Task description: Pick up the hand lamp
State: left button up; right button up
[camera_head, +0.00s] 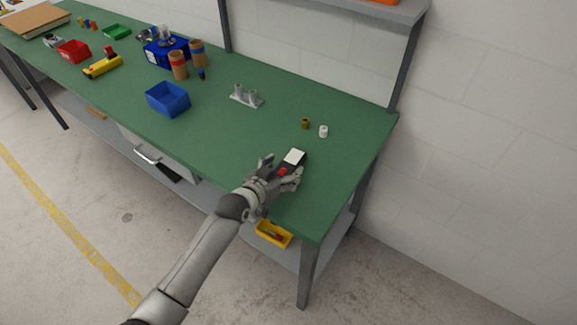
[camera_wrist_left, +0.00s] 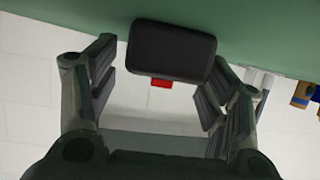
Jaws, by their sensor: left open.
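The hand lamp (camera_head: 294,157) is a small dark block with a white panel and a red part, at the near right of the green table (camera_head: 225,137). In the left wrist view the lamp shows as a black rounded block (camera_wrist_left: 172,50) with a red piece below it. My left gripper (camera_head: 281,170) is open at the lamp's near end. Its fingers stand on either side of the lamp in the wrist view, with visible gaps. The gripper hides part of the lamp in the head view. My right gripper is not in view.
A brown cylinder (camera_head: 305,123) and a white cylinder (camera_head: 323,131) stand beyond the lamp. A grey holder (camera_head: 246,96) and a blue bin (camera_head: 168,99) are further left. A yellow bin (camera_head: 273,234) sits below the tabletop. The table between the blue bin and my gripper is clear.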

pick_arm(q)
jog(key=c, duration=1.2)
jog(key=shift+c, duration=0.2)
jog(key=shift+r, duration=0.1)
